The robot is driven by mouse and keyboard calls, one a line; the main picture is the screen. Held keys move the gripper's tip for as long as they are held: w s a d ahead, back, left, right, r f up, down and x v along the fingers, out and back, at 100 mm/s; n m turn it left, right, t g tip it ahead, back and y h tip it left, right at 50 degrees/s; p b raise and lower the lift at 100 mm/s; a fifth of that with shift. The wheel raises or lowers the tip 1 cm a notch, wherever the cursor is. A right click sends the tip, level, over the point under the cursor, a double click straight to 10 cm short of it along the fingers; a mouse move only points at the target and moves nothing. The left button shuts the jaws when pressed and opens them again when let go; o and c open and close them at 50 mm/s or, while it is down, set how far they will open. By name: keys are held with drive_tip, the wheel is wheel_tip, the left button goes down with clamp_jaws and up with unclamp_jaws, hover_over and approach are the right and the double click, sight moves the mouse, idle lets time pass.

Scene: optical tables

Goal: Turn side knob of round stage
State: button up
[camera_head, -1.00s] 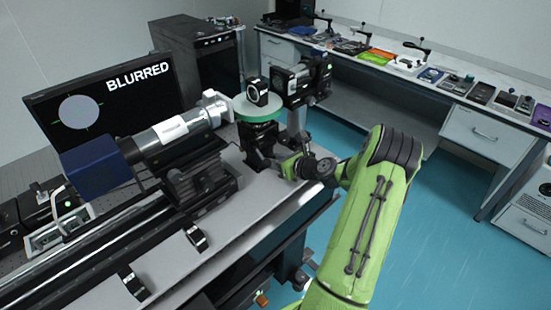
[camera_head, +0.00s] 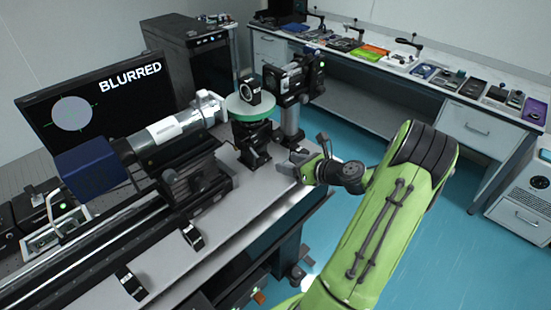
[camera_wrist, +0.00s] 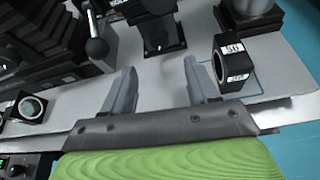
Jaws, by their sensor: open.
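The round stage (camera_head: 250,108) has a green disc top on a black mount at the table's right end and carries a small black ring-shaped optic (camera_head: 249,90). Its black lower mount also shows at the top of the wrist view (camera_wrist: 160,30). I cannot clearly pick out its side knob. My gripper (camera_wrist: 160,70) is open and empty, with its fingers on either side of the space in front of that mount. In the head view my gripper (camera_head: 296,160) is low, to the right of the mount and apart from it.
A black labelled ring mount (camera_wrist: 233,62) stands close beside the right finger. A grey tube with a blue end (camera_head: 92,168) lies left of the stage. The monitor (camera_head: 90,110) reads "BLURRED".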

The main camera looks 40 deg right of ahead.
drive_tip(key=v, duration=0.6)
drive_tip(key=shift+s+r+p, duration=0.2)
drive_tip(key=shift+s+p, duration=0.05)
drive_tip(key=shift+p, duration=0.1)
drive_tip(key=w+a+r+n+g+y, duration=0.15)
drive_tip(key=a+n+g, duration=0.25)
drive_tip(key=a+n, duration=0.5)
drive_tip(key=w+a+r+n+g+y, duration=0.1)
drive_tip(key=w+a+r+n+g, duration=0.2)
drive_tip(key=a+n, duration=0.6)
drive_tip(key=s+a+r+n+g+h, duration=0.1)
drive_tip(key=s+a+r+n+h, duration=0.2)
drive_tip(key=s+a+r+n, duration=0.4)
drive_tip(key=s+a+n, duration=0.6)
drive_tip(key=s+n, duration=0.2)
drive_tip(key=n, duration=0.3)
drive_tip(key=shift+s+a+r+n, duration=0.15)
drive_tip(key=shift+s+r+n, duration=0.05)
drive_tip(key=shift+s+n, duration=0.1)
